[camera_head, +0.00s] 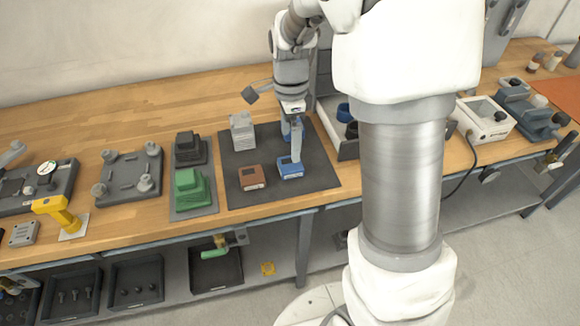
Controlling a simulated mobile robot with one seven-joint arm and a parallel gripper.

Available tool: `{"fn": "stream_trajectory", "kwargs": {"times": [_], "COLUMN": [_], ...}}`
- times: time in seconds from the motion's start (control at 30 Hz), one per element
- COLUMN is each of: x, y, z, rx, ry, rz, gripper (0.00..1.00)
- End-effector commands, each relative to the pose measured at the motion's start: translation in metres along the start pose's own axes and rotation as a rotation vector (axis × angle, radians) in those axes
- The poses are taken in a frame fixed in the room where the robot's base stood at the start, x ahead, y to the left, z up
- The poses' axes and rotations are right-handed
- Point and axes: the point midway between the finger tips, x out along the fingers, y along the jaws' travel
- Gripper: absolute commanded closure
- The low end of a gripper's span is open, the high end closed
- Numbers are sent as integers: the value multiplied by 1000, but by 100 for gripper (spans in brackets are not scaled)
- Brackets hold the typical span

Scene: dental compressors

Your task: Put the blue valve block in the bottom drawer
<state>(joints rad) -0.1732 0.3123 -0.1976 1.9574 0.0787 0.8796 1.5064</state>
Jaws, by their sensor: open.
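The blue valve block (290,172) sits on a dark mat (238,194) on the wooden bench, near the mat's right side. My gripper (296,153) points down just above and behind this block, with its jaws open. I cannot tell whether a finger touches the block. Another blue part shows behind the fingers, partly hidden. Right of the mat, a grey open tray or pulled-out drawer (347,152) holds dark blue and black round parts. A grey upright unit behind it is mostly hidden by my arm, so I cannot tell which drawer this is.
A reddish-brown block (252,178) and a light grey block (242,132) share the mat. A green stepped block (192,188) stands on a plate to the left. A yellow tool (58,214) and grey fixtures lie farther left. Black bins (137,282) sit on the lower shelf.

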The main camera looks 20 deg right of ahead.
Motion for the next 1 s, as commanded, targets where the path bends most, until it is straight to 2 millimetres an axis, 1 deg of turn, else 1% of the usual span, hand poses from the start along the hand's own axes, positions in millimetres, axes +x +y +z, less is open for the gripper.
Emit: {"fn": "stream_trajectory", "kwargs": {"times": [0.03,0.1,0.37,0.5,0.63,0.73,0.97,1.0], "x": [12,22,41,62,80,86,86,86], "y": [1,0,-1,-4,-6,-6,-6,-6], "z": [0,0,-1,-2,-2,-2,-2,-2], "rx": [0,-1,0,0,0,0,0,0], "ry": [0,0,1,1,1,1,1,1], "rz": [4,3,1,4,2,1,-1,-1], "gripper": [0,0,0,0,0,0,0,5]}}
